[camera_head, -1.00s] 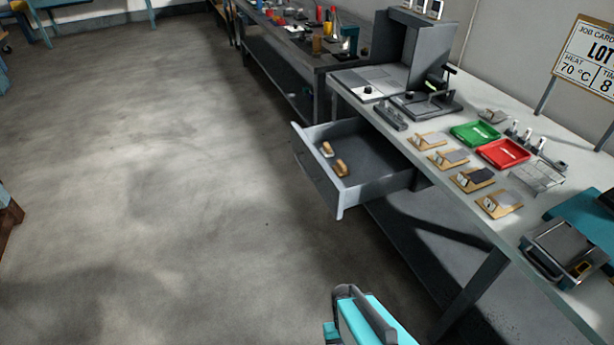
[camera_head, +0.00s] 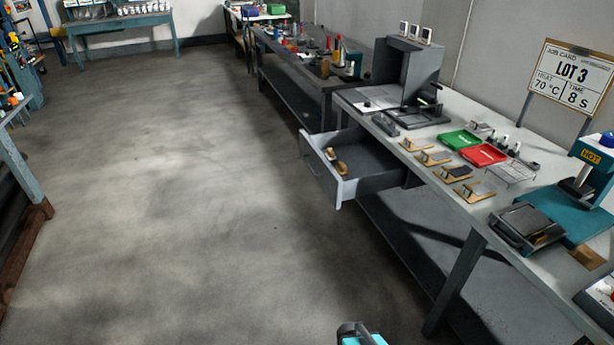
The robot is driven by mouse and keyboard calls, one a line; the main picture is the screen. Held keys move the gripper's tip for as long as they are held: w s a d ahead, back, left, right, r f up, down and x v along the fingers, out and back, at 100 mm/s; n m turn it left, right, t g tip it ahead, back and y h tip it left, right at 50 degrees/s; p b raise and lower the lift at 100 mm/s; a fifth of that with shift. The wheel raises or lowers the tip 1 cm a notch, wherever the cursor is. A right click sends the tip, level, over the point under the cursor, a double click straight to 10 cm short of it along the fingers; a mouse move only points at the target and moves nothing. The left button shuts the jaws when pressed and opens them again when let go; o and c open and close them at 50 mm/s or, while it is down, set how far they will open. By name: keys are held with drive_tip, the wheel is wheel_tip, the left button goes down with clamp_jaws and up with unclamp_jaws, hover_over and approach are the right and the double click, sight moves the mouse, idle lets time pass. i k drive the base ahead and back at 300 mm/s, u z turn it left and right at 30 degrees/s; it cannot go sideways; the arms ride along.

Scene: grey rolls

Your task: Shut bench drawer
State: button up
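The bench drawer (camera_head: 346,186) is pulled out from under the near workbench (camera_head: 448,222). Its grey front panel (camera_head: 320,170) faces the open floor on the left. Two small brown-handled items (camera_head: 337,160) lie inside it near the front. A grey and turquoise part of my arm (camera_head: 358,335) shows at the bottom edge, well apart from the drawer. My gripper's fingertips do not show.
The benchtop holds a green tray (camera_head: 460,139), a red tray (camera_head: 483,154), several wooden blocks (camera_head: 452,173) and a teal press (camera_head: 585,190). A dark bench (camera_head: 296,62) stands farther back. The floor (camera_head: 190,200) left of the drawer is clear.

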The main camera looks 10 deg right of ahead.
sight(372, 168)
drive_tip(key=z, duration=0.05)
drive_tip(key=k, duration=0.6)
drive_tip(key=u, duration=0.5)
drive_tip(key=i, duration=1.5)
drive_tip(key=u, duration=0.95)
